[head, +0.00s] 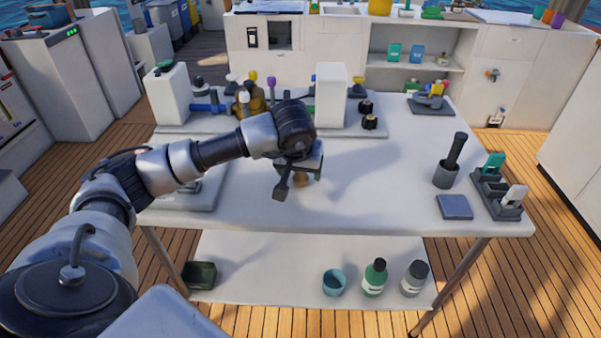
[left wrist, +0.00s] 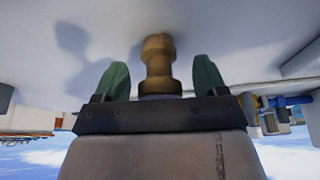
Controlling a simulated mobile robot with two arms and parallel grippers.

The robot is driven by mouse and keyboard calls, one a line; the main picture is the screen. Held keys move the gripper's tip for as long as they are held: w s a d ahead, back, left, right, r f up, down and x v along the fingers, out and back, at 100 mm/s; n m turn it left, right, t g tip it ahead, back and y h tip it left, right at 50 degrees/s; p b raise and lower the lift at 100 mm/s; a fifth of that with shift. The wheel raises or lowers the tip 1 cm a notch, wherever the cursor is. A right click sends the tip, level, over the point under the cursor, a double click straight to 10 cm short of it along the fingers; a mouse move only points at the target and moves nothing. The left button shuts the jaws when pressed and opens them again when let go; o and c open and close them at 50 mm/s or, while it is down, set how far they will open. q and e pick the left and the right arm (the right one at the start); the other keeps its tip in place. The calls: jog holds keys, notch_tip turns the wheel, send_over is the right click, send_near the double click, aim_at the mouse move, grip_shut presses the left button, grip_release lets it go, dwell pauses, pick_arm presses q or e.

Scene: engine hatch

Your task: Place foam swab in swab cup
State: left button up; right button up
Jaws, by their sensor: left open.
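My left gripper (head: 299,178) hangs low over the middle of the table. Its two green-padded fingers (left wrist: 160,76) are open in the left wrist view. A brown, brass-like, waisted piece (left wrist: 158,62) stands between them, with a gap on each side. Its lower end is hidden by the gripper body. A small part of it (head: 301,181) shows below the gripper in the head view. A dark grey cup (head: 446,178) at the table's right holds a thick black stick-like piece (head: 456,148), tilted. I cannot tell for sure which piece is the foam swab. My right gripper is not in view.
A grey rack (head: 497,200) with green and white pieces and a flat blue-grey pad (head: 454,207) lie near the cup. White canisters (head: 331,95) and several bottles stand at the back. The table between gripper and cup is clear.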

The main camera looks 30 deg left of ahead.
pick_arm(q)
jog(key=shift+w+f, duration=0.1)
jog(key=shift+f, duration=0.15)
jog(key=shift+r, duration=0.1)
jog(key=c, duration=1.1)
jog(key=shift+o, duration=0.2)
